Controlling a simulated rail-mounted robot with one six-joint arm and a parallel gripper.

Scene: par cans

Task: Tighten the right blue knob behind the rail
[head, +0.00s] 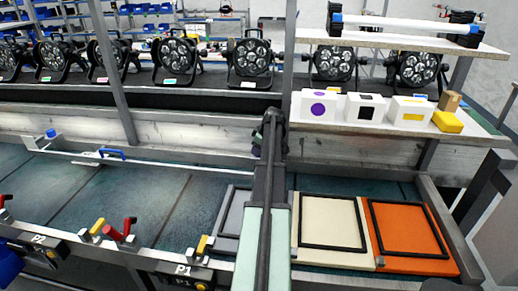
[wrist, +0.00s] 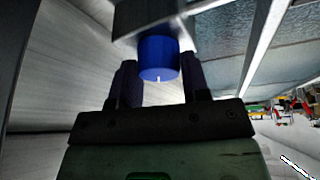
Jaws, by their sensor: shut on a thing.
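The blue knob (wrist: 158,58) shows in the wrist view, sticking out from under a grey metal block (wrist: 150,18). A small white mark shows on its lower edge. My gripper (wrist: 160,70) has one dark finger on each side of the knob and is shut on it. The pale rail (head: 185,165) runs across the teal conveyor bed toward my arm. Another blue knob (head: 51,133) stands at the rail's left part, and a blue handle (head: 112,153) sits on the rail.
A grey wall (head: 190,133) runs behind the bed. Cream (head: 310,262) and orange (head: 390,266) panels lie right of my arm. A shelf (head: 375,131) with white boxes stands above them. Red and yellow levers (head: 118,234) line the near edge. Par cans (head: 175,60) stand behind.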

